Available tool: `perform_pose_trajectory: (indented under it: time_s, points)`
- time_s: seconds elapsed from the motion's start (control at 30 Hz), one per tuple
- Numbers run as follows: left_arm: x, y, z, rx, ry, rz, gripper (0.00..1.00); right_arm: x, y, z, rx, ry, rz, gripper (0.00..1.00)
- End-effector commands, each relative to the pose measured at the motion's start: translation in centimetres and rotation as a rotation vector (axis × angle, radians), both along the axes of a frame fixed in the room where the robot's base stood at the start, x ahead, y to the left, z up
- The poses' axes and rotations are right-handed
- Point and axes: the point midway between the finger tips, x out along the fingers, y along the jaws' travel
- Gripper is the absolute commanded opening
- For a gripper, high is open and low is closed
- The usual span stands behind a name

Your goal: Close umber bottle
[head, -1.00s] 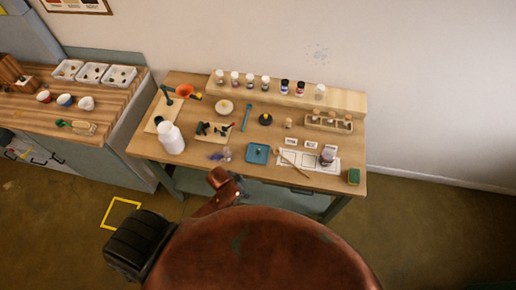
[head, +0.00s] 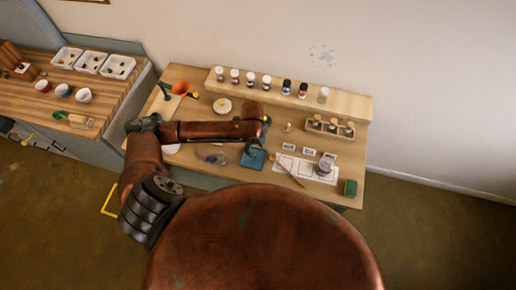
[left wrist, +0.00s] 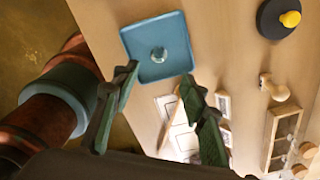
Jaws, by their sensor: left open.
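A blue square tray (head: 250,164) holds a small shiny round piece (left wrist: 159,54). My left gripper (head: 256,143) is open and empty above the tray; the wrist view shows its fingers (left wrist: 160,80) apart at the tray's near edge. My right gripper is not in view.
A stick (head: 288,172) lies across the sheet. A wooden rack (head: 330,127) and a small wooden knobbed piece (left wrist: 275,88) stand to the right of the tray. A dark round piece with a yellow knob (left wrist: 278,18) lies behind it.

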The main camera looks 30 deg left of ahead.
Motion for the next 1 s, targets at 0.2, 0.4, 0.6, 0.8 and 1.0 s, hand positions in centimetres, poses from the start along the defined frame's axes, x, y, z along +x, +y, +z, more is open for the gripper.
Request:
perform_pose_trajectory:
  time_s: [0.2,0.4,0.6,0.8,1.0]
  points:
    - [0.2,0.9,0.4,0.021,0.015,-0.034,0.40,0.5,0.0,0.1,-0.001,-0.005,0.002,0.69]
    - [0.2,0.8,0.3,0.021,0.014,-0.033,0.40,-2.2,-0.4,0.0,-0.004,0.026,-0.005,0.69]
    - [0.1,0.9,-1.2,0.020,0.018,-0.028,0.40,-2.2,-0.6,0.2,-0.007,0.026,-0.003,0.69]
    - [0.1,0.9,-2.3,0.021,0.014,-0.028,0.40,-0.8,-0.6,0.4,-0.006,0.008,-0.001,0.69]
    - [0.1,0.9,-2.3,0.020,0.014,-0.028,0.40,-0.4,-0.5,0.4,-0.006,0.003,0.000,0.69]
